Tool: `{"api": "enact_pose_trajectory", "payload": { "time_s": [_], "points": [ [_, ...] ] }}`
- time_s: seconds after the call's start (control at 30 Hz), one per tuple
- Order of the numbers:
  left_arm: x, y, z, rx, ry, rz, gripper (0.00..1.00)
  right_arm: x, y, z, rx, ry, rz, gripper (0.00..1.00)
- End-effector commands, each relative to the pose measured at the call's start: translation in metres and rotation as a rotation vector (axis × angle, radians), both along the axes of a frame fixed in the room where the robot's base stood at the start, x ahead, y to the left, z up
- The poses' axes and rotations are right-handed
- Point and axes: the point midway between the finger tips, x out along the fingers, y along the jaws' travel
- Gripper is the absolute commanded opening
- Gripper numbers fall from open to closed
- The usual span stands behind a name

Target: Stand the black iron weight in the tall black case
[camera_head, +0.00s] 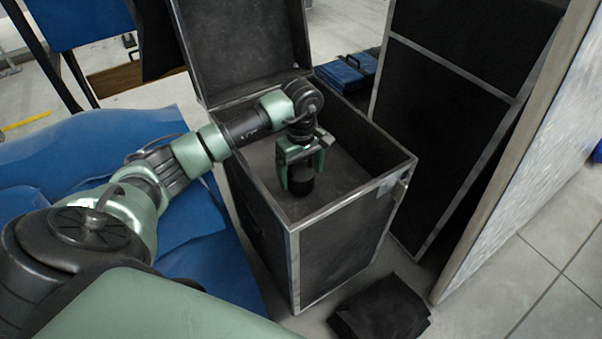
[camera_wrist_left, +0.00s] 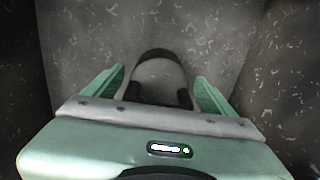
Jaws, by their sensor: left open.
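The tall black case (camera_head: 345,240) has metal edges and stands on the floor with its lid (camera_head: 240,45) raised at the back. The black iron weight (camera_head: 302,187) is inside the case, low between my fingers and partly hidden by them. Its arched handle shows in the left wrist view (camera_wrist_left: 158,54). My left gripper (camera_head: 302,172) points down into the case opening. Its green fingers (camera_wrist_left: 159,80) are apart, one on each side of the handle, with gaps visible. The weight's base is hidden, so I cannot tell if it rests on the case floor. My right gripper is not in view.
A blue case (camera_head: 345,75) lies behind the tall case. A tall black panel (camera_head: 440,100) and a pale board (camera_head: 530,140) stand at the right. A folded black cloth (camera_head: 380,308) lies on the floor in front. Blue sheeting (camera_head: 90,150) spreads at the left.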

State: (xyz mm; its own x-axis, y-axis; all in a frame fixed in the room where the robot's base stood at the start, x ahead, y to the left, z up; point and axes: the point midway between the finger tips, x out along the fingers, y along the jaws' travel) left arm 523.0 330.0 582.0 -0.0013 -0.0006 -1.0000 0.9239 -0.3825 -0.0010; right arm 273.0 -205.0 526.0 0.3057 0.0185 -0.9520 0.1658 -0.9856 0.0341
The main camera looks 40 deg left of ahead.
Motion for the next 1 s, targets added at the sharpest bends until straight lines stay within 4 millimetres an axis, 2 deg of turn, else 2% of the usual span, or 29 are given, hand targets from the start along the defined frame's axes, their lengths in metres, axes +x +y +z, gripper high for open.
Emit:
{"api": "enact_pose_trajectory", "payload": {
  "time_s": [0.23,0.4,0.5,0.7,1.0],
  "points": [
    [0.002,0.001,0.054,0.002,-0.006,-0.002,0.85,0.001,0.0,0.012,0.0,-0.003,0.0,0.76],
    [0.001,0.001,0.088,0.001,-0.005,0.0,0.85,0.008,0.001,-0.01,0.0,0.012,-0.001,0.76],
    [0.001,0.0,0.101,0.001,-0.004,-0.001,0.85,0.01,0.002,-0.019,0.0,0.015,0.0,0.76],
    [0.0,0.0,0.112,0.001,-0.002,0.0,0.85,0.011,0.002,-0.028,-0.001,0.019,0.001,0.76],
    [0.0,0.0,0.112,0.001,-0.001,0.0,0.85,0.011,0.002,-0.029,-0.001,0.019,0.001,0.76]
  ]
}}
